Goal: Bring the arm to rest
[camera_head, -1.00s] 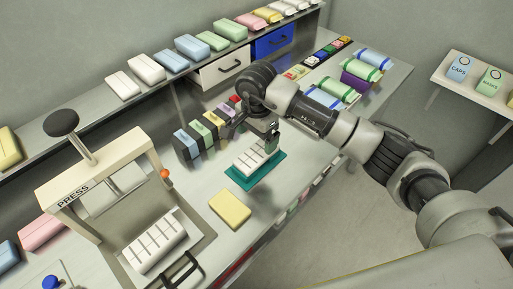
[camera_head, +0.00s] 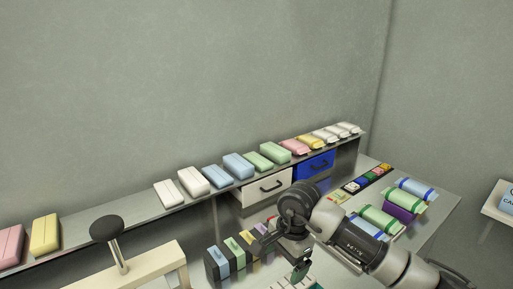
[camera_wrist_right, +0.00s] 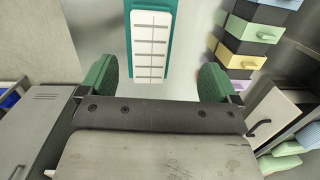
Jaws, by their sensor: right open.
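My right arm reaches in from the lower right in the head view, with the right gripper (camera_head: 301,272) low over the bench. In the right wrist view its green-padded fingers (camera_wrist_right: 158,80) are spread wide with nothing between them. A white segmented block (camera_wrist_right: 151,45) lies on a teal tray (camera_wrist_right: 167,62) just beyond the fingertips, apart from them. In the head view only a bit of the block shows at the bottom edge, beside the gripper. My left gripper is not in view.
Coloured boxes (camera_head: 227,257) stand left of the gripper. Behind are a white drawer (camera_head: 266,187), a blue drawer (camera_head: 316,165) and a shelf with several wrapped packs (camera_head: 238,165). Rolls (camera_head: 380,219) lie to the right. The press knob (camera_head: 106,228) rises at lower left.

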